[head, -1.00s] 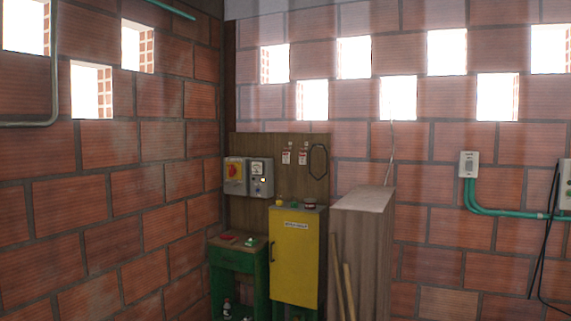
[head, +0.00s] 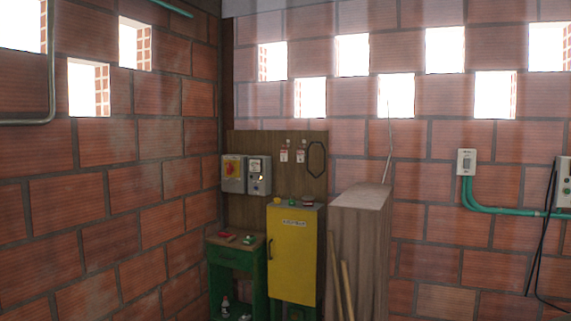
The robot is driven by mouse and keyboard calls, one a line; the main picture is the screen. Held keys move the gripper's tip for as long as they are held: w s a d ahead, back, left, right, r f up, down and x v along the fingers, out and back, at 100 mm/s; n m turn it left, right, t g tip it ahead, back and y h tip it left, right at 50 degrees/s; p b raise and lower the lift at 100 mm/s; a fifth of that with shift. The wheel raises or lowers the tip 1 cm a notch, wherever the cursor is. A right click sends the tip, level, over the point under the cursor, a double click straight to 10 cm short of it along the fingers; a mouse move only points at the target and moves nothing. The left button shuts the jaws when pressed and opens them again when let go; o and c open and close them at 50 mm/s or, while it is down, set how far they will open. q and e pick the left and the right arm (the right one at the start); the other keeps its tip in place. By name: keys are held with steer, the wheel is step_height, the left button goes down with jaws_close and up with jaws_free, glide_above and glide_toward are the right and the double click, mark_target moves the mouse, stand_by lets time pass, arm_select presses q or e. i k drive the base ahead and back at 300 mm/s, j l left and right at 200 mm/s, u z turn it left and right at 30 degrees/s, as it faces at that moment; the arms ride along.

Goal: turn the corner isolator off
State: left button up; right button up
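The corner isolator (head: 233,173) is a grey box with a yellow plate and a red rotary handle. It is mounted at the left of a wooden backboard (head: 250,205) in the room's corner. The handle's exact angle is too small to tell. A second grey box (head: 259,176) with a dial gauge and small controls sits directly to its right. Neither of my grippers shows in the head view.
A green bench (head: 236,262) with small items stands below the isolator. A yellow cabinet (head: 292,255) with items on top is right of it, then a tall wooden box (head: 361,245) with sticks (head: 347,290) leaning on it. A grey switch box (head: 467,162) with green conduit is on the right wall.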

mark_target(230, 169)
steer(key=i+j+u, duration=0.35)
steer(key=i, duration=0.9)
steer(key=i+j+u, duration=0.15)
steer(key=i+u, duration=0.25)
steer(key=i, duration=0.9)
